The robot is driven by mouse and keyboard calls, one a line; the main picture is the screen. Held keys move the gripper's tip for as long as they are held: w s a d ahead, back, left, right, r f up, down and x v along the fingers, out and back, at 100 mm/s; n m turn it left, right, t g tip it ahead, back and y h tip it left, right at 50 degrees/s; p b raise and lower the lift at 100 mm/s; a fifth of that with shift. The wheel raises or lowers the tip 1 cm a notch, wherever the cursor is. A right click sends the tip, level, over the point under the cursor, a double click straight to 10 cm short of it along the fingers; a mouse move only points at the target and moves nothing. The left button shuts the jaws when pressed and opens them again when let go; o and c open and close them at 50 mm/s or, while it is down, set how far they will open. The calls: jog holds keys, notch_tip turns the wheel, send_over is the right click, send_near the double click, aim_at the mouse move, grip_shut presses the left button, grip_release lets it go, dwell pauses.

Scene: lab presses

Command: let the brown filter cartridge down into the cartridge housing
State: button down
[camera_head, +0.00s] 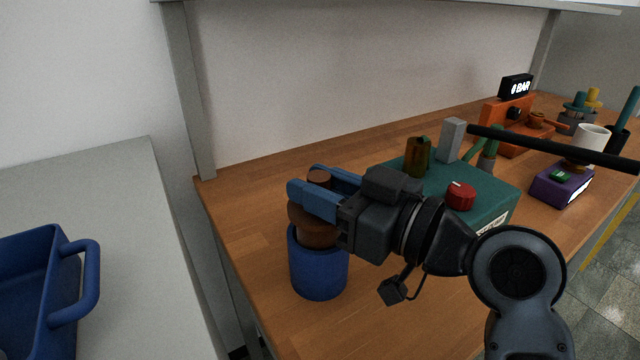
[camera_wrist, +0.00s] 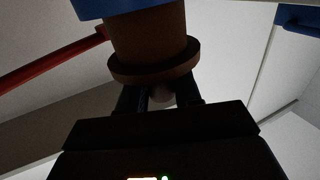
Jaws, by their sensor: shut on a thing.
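The brown filter cartridge (camera_head: 318,238) is upright at the mouth of the blue cylindrical cartridge housing (camera_head: 319,276) in the head view. Its lower body sits inside the rim, and its wide flange stands above the rim with a gap. My gripper (camera_head: 308,179), with blue fingers, is shut on the cartridge's top knob. In the wrist view the brown cartridge (camera_wrist: 150,38) runs from its flange up to a blue edge of the housing (camera_wrist: 120,8). My dark fingers (camera_wrist: 160,95) are around the small knob behind the flange. The cartridge's lower end is hidden inside the housing.
A teal box (camera_head: 487,205) with a red knob (camera_head: 460,195) stands right of the housing on the wooden bench (camera_head: 250,215). A purple device (camera_head: 562,187) and an orange machine (camera_head: 497,115) are farther right. A blue bin (camera_head: 35,285) is on the grey counter at left.

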jog(key=shift+f+b, duration=1.5)
jog(key=shift+f, duration=0.25)
jog(key=c, duration=0.7)
grip_release()
jog(key=v, duration=0.7)
jog(key=shift+s+d, duration=0.25)
jog(key=shift+d, duration=0.1)
jog(key=shift+r, duration=0.1)
